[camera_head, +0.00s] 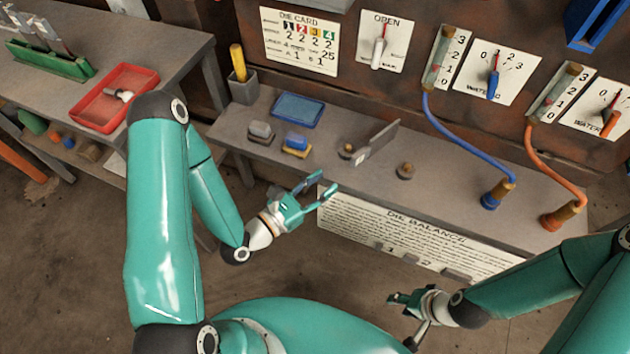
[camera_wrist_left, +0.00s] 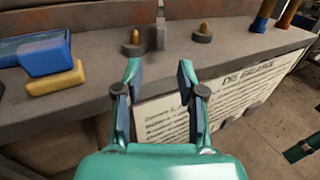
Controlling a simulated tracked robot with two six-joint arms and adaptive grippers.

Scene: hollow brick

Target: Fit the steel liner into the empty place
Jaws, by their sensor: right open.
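An upright grey metal plate (camera_head: 378,143) stands on the bench beside a brass-topped knob (camera_head: 347,150); it may be the steel liner, but I cannot tell for sure. A second brass-topped knob (camera_head: 405,171) sits to its right. No empty place is clearly visible. My left gripper (camera_head: 321,184) is open and empty just off the bench's front edge, below the plate in the picture. In the left wrist view its fingers (camera_wrist_left: 159,72) are apart, and the plate (camera_wrist_left: 161,28) shows beyond them. My right gripper (camera_head: 400,299) is open, low in front of the bench.
Blue and yellow blocks (camera_head: 297,142), a grey block (camera_head: 261,131) and a blue tray (camera_head: 298,107) lie left on the bench. A red tray (camera_head: 112,108) and green rack (camera_head: 50,60) are on the left table. Blue (camera_head: 465,137) and orange (camera_head: 553,163) hoses run down at right.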

